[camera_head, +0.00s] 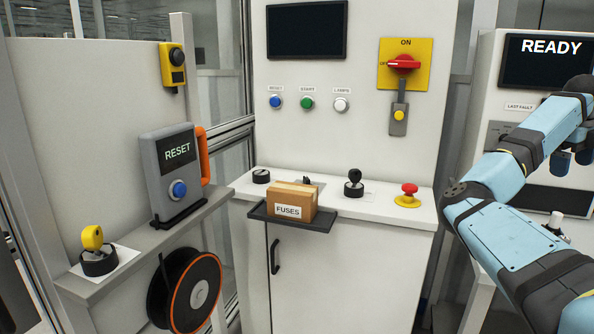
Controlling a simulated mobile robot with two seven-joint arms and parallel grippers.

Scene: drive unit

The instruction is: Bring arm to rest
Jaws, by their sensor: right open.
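My right arm (498,190) comes in from the lower right, bends at the elbow beside the cabinet, and reaches back up to the right edge. My right gripper (573,163) hangs at the right edge in front of the panel marked READY, with its fingers apart and nothing seen between them. It is partly cut by the frame edge. My left gripper and arm do not show.
A cabinet shelf (385,213) holds a FUSES box (292,201) on a dark tray (310,224), a black key switch (353,183) and a red emergency button (408,193). A RESET unit (172,170) and yellow key (92,238) stand left. A READY screen (550,60) is behind my arm.

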